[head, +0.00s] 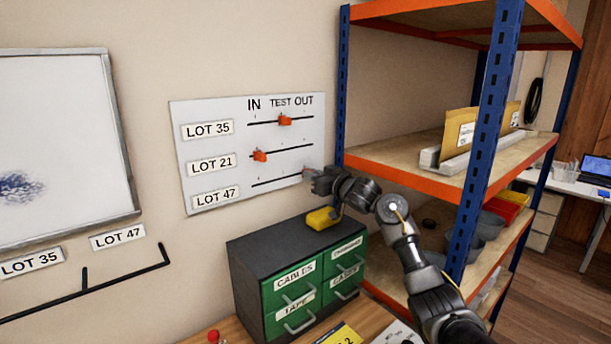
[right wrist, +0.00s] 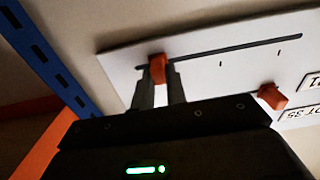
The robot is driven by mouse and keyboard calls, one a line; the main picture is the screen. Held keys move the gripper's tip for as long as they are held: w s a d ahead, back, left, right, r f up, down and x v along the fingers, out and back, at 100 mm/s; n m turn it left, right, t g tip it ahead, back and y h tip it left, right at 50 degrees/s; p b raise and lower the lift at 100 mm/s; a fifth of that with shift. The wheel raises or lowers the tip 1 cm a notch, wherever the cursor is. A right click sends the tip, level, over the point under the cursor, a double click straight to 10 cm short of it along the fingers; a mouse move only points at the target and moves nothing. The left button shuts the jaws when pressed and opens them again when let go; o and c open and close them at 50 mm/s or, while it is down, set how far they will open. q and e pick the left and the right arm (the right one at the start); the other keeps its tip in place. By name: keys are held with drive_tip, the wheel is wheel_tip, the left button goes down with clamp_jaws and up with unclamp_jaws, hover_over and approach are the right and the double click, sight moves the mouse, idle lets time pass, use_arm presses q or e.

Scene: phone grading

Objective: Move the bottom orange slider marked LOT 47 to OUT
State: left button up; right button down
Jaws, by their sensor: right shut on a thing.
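The white board (head: 235,140) on the wall has three slots under IN, TEST and OUT. My right gripper (head: 309,174) is at the right, OUT end of the bottom slot (head: 275,183), beside the LOT 47 label (head: 215,197). It hides the bottom slider in the head view. In the right wrist view my right gripper (right wrist: 160,82) is shut on an orange slider (right wrist: 157,67), close to one end of its slot. The LOT 35 slider (head: 285,120) is near TEST; the LOT 21 slider (head: 260,155) is near IN. My left gripper is not in view.
A dark cabinet with green drawers (head: 315,285) stands below the board, with a yellow object (head: 322,218) on top. A shelf rack with a blue post (head: 342,90) stands close to the board's right edge. A whiteboard (head: 65,140) hangs to the left.

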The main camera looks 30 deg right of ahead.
drive_tip(key=shift+d, duration=0.15)
drive_tip(key=c, duration=1.8)
unclamp_jaws()
drive_tip(key=o, duration=0.4)
drive_tip(key=shift+d, duration=0.15)
drive_tip(key=s+d+b, duration=0.1)
drive_tip(key=s+b, duration=0.2)
drive_tip(key=s, duration=0.7)
drive_tip(key=shift+s+d+b, duration=0.2)
drive_tip(key=shift+s+b, duration=0.15)
